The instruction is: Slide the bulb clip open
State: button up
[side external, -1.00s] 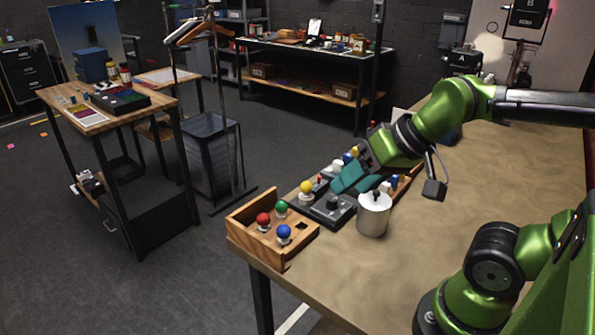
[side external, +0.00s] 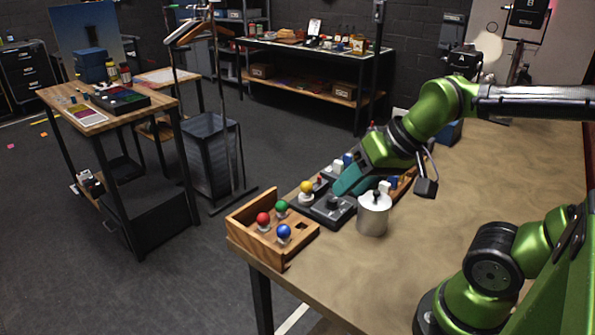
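My gripper (side external: 343,186) has teal fingers pointing down and left. Their tips are just above or at a dark block with a round knob (side external: 333,203). Whether they touch it is unclear. From this side the fingers overlap, so their gap does not show. A yellow bulb (side external: 306,187) stands upright on a grey base left of the dark block. I cannot tell for sure which part is the bulb clip.
A wooden box (side external: 294,256) at the table's left corner holds red (side external: 263,219), green (side external: 281,207) and blue (side external: 284,232) bulbs. A metal canister (side external: 373,214) stands close to the right of the dark block. More parts sit behind my gripper. The table's right side is clear.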

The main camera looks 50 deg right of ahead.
jog(key=shift+w+d+f+m+g+h, duration=0.85)
jog(key=shift+w+d+m+g, duration=1.95)
jog(key=shift+w+d, duration=8.1)
jog(key=shift+n+g, duration=0.5)
jog(key=f, duration=1.5)
jog(key=shift+w+a+f, duration=0.3)
jog(key=shift+a+f, duration=0.05)
jog(key=shift+f, duration=0.05)
jog(key=shift+c, duration=0.2)
grip_shut()
